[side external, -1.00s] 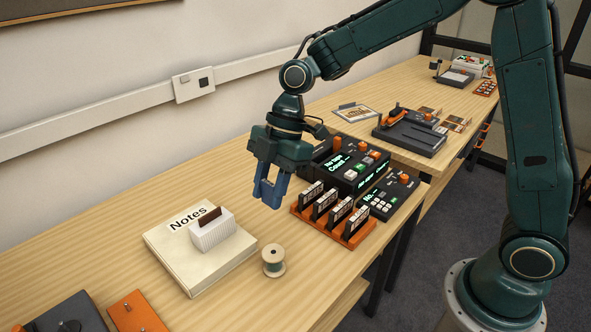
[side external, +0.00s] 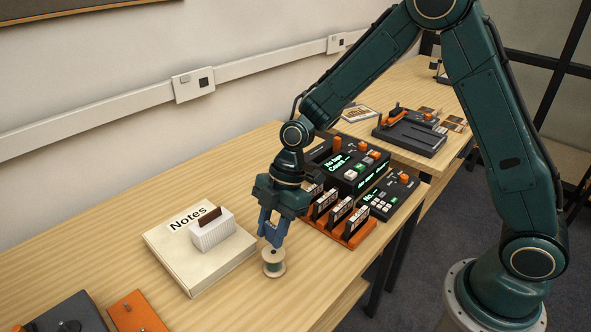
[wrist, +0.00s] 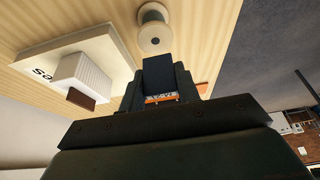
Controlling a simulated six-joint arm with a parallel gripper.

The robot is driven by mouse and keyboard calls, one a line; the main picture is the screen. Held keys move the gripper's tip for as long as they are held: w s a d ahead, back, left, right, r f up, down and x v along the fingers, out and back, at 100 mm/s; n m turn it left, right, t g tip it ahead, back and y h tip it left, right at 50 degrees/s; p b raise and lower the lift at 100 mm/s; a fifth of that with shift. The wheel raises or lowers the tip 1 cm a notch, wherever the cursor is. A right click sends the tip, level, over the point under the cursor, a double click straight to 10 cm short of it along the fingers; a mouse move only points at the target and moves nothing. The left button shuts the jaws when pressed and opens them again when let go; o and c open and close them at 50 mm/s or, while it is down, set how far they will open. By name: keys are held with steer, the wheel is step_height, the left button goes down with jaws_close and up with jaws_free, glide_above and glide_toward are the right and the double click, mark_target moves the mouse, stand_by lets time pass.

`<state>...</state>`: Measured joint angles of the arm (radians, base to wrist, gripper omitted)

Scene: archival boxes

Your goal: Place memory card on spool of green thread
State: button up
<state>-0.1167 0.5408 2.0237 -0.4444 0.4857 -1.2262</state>
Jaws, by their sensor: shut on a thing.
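The spool of thread (side external: 273,265) stands upright on the wooden bench in the side view. It looks pale grey-green with light rims, and also shows in the wrist view (wrist: 153,30). My gripper (side external: 272,236) points down close above the spool. It is shut on a dark memory card with an orange and white label (wrist: 160,98), seen between my blue-grey fingers in the wrist view. In the side view the card is mostly hidden by the fingers. I cannot tell whether the card or fingertips touch the spool.
A cream Notes box (side external: 190,266) bears a white ribbed holder (side external: 213,237) with a brown card, left of the spool. An orange rack (side external: 352,241) of several upright cartridges and a black console (side external: 345,172) stand behind right. The bench's front edge is close by.

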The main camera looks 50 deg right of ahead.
steer(key=shift+f, duration=1.5)
steer(key=shift+f, duration=0.15)
steer(key=o, duration=1)
steer(key=shift+c, duration=0.2)
steer(key=v, duration=1.2)
steer(key=shift+r, duration=0.25)
